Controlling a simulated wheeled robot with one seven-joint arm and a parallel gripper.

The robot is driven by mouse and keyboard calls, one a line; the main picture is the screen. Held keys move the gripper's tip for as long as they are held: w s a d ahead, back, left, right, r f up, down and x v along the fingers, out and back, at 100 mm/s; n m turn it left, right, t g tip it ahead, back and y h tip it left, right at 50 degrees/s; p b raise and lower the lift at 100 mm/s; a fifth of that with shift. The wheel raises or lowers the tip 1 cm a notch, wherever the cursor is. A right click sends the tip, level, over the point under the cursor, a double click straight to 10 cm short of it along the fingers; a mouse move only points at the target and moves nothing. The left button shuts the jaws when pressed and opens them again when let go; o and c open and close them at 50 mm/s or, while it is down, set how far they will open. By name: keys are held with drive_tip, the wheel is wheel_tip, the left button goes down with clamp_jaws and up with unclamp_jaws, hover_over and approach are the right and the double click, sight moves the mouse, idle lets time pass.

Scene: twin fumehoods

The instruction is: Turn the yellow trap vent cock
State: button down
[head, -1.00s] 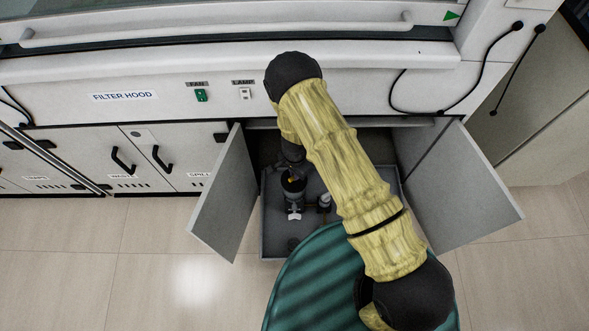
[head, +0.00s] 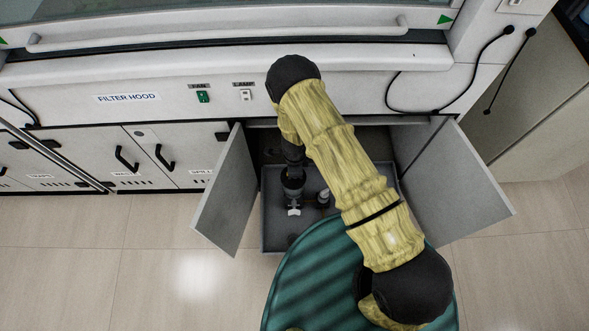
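My gripper (head: 293,172) is a small dark shape at the end of my yellow-sleeved arm. It points down into the open cabinet under the hood, over a dark upright fitting (head: 293,192). The yellow trap vent cock is not visible now; the gripper and wrist cover the spot above this fitting. I cannot tell whether the gripper touches anything, or whether its fingers are open or shut. A white T-shaped piece (head: 294,211) shows just in front of the fitting. A smaller fitting with a pale part (head: 323,197) stands to its right, close to my arm.
A grey tray (head: 268,243) on the cabinet floor holds the fittings. The open left door (head: 226,200) and right door (head: 455,185) flank it. The hood's front panel (head: 180,75) is above. My arm and green base cover the tray's right and front parts.

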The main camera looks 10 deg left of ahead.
drive_tip(key=shift+a, duration=0.1)
idle(0.3)
drive_tip(key=c, duration=1.5)
unclamp_jaws()
wheel_tip(320, 180, up, 17)
drive_tip(key=p, duration=0.3)
drive_tip(key=shift+r, duration=0.2)
